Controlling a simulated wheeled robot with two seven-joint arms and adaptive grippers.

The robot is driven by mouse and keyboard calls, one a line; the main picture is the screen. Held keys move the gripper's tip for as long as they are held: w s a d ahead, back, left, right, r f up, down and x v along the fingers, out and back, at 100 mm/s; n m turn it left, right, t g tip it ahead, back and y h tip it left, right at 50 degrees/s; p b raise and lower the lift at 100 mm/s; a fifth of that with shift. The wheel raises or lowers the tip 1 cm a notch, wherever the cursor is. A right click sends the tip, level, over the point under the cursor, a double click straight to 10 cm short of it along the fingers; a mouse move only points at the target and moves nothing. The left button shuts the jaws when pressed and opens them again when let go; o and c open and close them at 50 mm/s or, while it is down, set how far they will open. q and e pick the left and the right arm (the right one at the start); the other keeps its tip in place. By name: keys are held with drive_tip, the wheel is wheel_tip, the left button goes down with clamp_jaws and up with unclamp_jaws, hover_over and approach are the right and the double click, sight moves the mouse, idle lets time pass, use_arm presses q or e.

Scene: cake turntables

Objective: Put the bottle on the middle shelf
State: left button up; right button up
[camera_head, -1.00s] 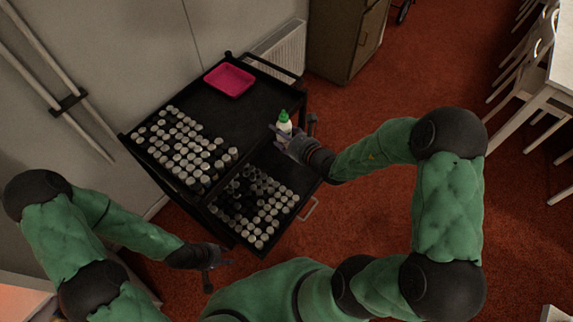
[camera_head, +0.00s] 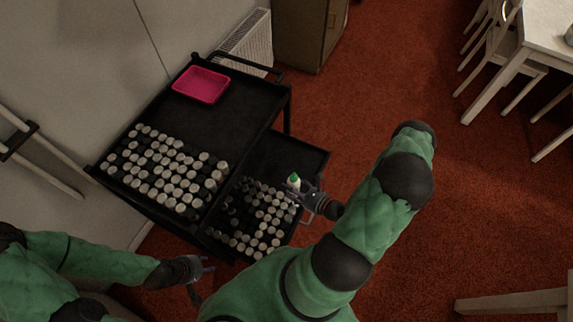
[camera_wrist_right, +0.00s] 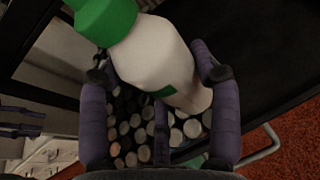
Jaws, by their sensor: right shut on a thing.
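The white bottle with a green cap (camera_head: 294,181) is in my right gripper (camera_head: 303,190). In the right wrist view the bottle (camera_wrist_right: 155,62) lies tilted between the fingers of the right gripper (camera_wrist_right: 160,85), its cap at the upper left. The bottle is over the pulled-out lower shelf (camera_head: 290,150) of the black cart; whether it touches the shelf I cannot tell. My left gripper (camera_head: 203,271) is at the lower left, in front of the cart, with its fingers apart and nothing seen between them. The shelf's inner part is hidden under the cart top.
The cart top (camera_head: 235,105) holds a pink tray (camera_head: 201,85) and several rows of white-capped jars (camera_head: 165,170). More jars (camera_head: 260,220) fill the front part of the lower shelf; its back part looks bare. White chairs (camera_head: 490,50) stand at the upper right.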

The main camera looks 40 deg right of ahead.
drive_tip(key=shift+w+f, duration=0.15)
drive_tip(key=shift+f, duration=0.15)
drive_tip(key=w+d+f+b, duration=0.2)
drive_tip(key=w+f+b, duration=0.1)
drive_tip(key=f, duration=0.1)
drive_tip(key=w+d+f+b, duration=0.3)
drive_tip(key=w+f, duration=0.1)
drive_tip(key=w+d+f+b, duration=0.2)
drive_tip(key=w+f+b, duration=0.1)
drive_tip(key=w+f, duration=0.1)
drive_tip(key=shift+w+d+f, duration=0.2)
drive_tip(key=shift+f, duration=0.2)
drive_tip(key=shift+r, duration=0.1)
drive_tip(key=o, duration=1.4)
